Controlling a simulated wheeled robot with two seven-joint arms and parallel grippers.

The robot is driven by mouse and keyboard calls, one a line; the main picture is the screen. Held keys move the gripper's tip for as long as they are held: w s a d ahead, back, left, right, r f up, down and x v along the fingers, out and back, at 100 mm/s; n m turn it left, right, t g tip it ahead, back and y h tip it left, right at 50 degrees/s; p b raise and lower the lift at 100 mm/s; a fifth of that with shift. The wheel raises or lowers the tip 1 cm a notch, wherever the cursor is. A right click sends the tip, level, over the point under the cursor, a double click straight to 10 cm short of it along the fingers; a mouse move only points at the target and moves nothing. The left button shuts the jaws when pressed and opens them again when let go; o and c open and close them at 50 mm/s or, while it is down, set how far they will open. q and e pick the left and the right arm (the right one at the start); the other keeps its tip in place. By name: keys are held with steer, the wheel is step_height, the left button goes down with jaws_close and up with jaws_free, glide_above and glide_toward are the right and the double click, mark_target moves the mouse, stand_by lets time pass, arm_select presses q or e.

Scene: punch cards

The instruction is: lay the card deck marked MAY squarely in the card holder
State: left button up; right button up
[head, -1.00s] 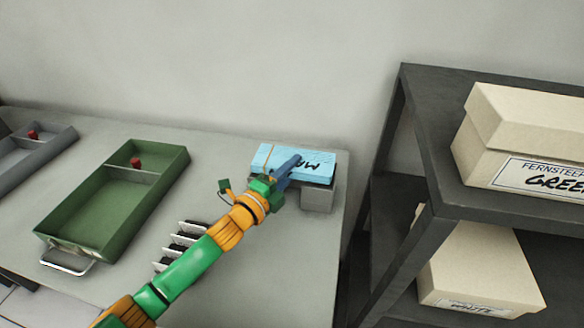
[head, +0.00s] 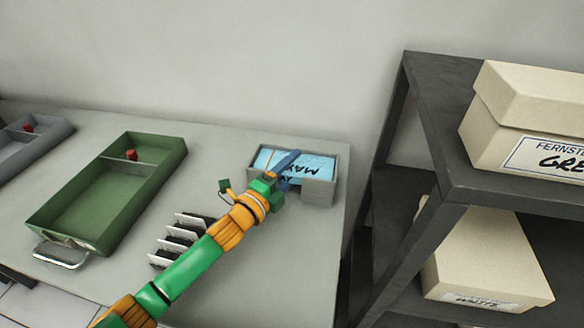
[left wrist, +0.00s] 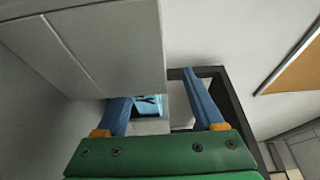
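The card deck marked MAY (head: 309,168) is light blue and lies inside the grey card holder (head: 318,197) at the back right of the table. Its top looks flat and sits below the holder's rim; the writing shows upside down. My left gripper (head: 286,172) is over the holder's front side, its blue fingers across part of the deck. In the left wrist view the fingers (left wrist: 162,105) stand wide apart, and a small patch of the deck (left wrist: 150,104) shows between them beside pale grey walls. The gripper hides the deck's near left part. My right gripper is not in view.
A green tray (head: 64,225) with a red knob lies left on the table, with a grey tray (head: 52,144) beyond it. Several upright cards in a rack (head: 180,240) stand beside my left arm. A dark shelf (head: 470,185) with labelled boxes stands right.

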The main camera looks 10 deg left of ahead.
arm_select(q)
steer(key=shift+s+a, duration=0.1)
steer(key=shift+s, duration=0.15)
steer(key=v, duration=0.6)
steer(key=shift+s+a+b, duration=0.1)
steer(key=shift+s+b, duration=0.2)
steer(key=shift+b, duration=0.1)
steer(key=shift+w, duration=0.1)
